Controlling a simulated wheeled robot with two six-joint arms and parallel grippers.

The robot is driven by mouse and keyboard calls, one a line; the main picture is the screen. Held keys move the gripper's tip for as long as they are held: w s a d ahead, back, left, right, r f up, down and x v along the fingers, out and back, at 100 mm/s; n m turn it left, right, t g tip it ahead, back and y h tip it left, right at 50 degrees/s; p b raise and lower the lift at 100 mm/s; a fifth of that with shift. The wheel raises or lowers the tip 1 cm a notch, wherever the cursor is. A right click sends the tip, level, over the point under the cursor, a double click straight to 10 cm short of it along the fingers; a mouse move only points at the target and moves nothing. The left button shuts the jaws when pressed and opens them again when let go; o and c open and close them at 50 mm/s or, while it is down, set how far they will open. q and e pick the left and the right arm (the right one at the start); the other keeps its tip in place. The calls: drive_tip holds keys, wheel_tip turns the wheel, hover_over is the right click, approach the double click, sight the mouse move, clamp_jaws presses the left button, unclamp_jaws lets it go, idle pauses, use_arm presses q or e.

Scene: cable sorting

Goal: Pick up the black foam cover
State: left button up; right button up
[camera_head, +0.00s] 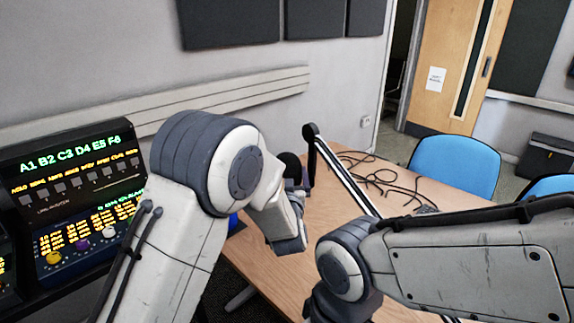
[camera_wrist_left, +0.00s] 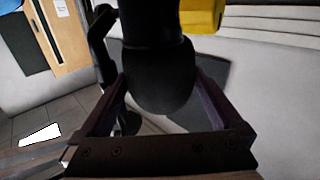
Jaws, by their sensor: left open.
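The black foam cover (camera_head: 290,163) is a dark rounded shape, partly hidden behind my left wrist in the head view. In the left wrist view the foam cover (camera_wrist_left: 158,82) hangs between the two fingers of my left gripper (camera_wrist_left: 162,76), with its rounded end towards the palm. A smooth black body continues above it. My left gripper (camera_head: 304,180) is open around the cover; the right finger looks close to it, but I cannot tell whether it touches. My right arm shows at the lower right of the head view, but its gripper is not visible.
A jointed black-and-white boom (camera_head: 345,178) stands beside the cover. Black cables (camera_head: 380,180) lie loose on the wooden table (camera_head: 335,205). A lit control panel (camera_head: 85,205) is at the left, and a blue chair (camera_head: 455,165) is beyond the table. Something yellow (camera_wrist_left: 200,14) is close to the cover.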

use_arm(q)
drive_tip(key=shift+w, duration=0.5)
drive_tip(key=shift+c, duration=0.3)
drive_tip(key=c, duration=0.9)
drive_tip(key=shift+c, duration=0.2)
